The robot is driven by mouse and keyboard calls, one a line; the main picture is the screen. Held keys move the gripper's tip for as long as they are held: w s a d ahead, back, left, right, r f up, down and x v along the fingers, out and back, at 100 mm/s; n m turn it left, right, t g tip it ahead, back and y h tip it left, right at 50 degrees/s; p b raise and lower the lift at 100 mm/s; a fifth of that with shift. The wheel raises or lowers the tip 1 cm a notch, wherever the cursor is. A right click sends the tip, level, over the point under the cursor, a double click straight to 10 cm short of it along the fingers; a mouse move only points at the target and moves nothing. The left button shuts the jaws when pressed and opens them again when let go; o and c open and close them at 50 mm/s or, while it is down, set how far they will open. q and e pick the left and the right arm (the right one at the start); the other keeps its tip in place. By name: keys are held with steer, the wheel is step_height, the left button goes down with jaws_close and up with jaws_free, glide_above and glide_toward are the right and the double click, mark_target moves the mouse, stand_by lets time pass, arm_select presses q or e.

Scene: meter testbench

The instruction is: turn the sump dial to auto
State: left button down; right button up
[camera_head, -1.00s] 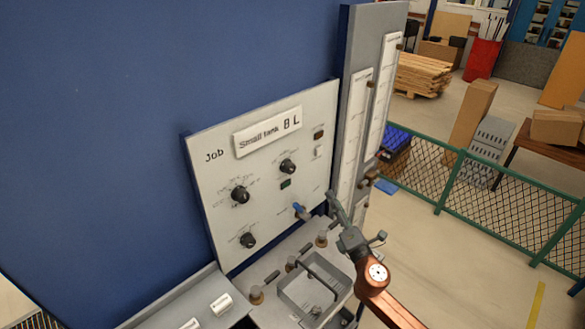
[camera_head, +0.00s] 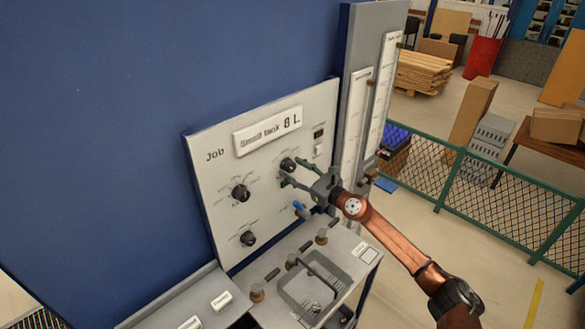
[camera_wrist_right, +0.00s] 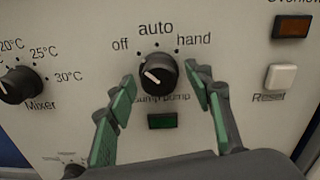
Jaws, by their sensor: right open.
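The sump pump dial (camera_wrist_right: 158,72) is a round black knob with a white pointer line, below the printed words off, auto and hand. Its pointer is turned to the upper left, toward off. In the head view the dial (camera_head: 288,164) is at the upper right of the white panel (camera_head: 215,180). My right gripper (camera_head: 290,173) is open at the panel. In the wrist view its green-padded fingers (camera_wrist_right: 163,82) stand on either side of the dial, apart from it. My left gripper does not show.
A dark green lamp (camera_wrist_right: 162,121) sits right below the dial. The mixer dial (camera_wrist_right: 20,85) is to the left, the white reset button (camera_wrist_right: 281,77) and an amber lamp (camera_wrist_right: 292,26) to the right. A blue-handled valve (camera_head: 300,209) sticks out lower on the panel.

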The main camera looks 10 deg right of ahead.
steer(key=shift+w+a, duration=0.3)
steer(key=shift+w, duration=0.1)
steer(key=shift+d, duration=0.1)
steer(key=c, duration=1.2)
